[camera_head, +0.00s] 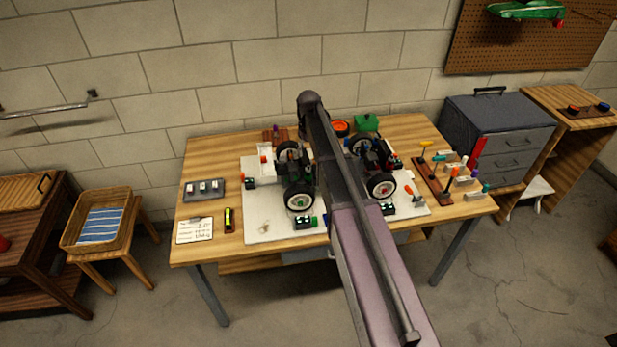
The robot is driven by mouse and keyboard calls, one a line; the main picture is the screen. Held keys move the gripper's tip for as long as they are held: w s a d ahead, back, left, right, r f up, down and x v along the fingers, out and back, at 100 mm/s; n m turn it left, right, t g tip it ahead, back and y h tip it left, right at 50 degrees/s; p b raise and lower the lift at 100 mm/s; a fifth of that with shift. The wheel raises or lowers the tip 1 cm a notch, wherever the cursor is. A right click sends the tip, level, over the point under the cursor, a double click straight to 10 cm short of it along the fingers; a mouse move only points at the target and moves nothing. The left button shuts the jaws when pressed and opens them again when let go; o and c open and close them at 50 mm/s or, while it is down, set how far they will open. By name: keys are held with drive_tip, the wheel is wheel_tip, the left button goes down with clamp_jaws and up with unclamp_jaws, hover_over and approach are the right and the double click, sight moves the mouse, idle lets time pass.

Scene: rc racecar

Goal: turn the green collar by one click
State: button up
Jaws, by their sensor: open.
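An RC racecar with black wheels stands on a pale mat (262,225) on the wooden table. Its left front wheel (299,202) has a green centre, and its right front wheel (382,187) has a red one. A small green piece (314,221) sits beside a dark block on the mat's front edge. Which green part is the collar is too small to tell. My arm crosses the middle of the picture and hides the centre of the car. My gripper does not show.
A tool rack (435,182) with coloured handles stands at the table's right. A grey tray (205,190), a yellow-and-black tool (229,219) and a note card (194,230) lie at the left. A dark drawer cabinet (497,135) stands right of the table.

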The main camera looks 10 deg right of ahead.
sight(309, 169)
drive_tip(key=shift+f+b, duration=5.4)
drive_tip(key=shift+f, duration=0.3)
clamp_jaws()
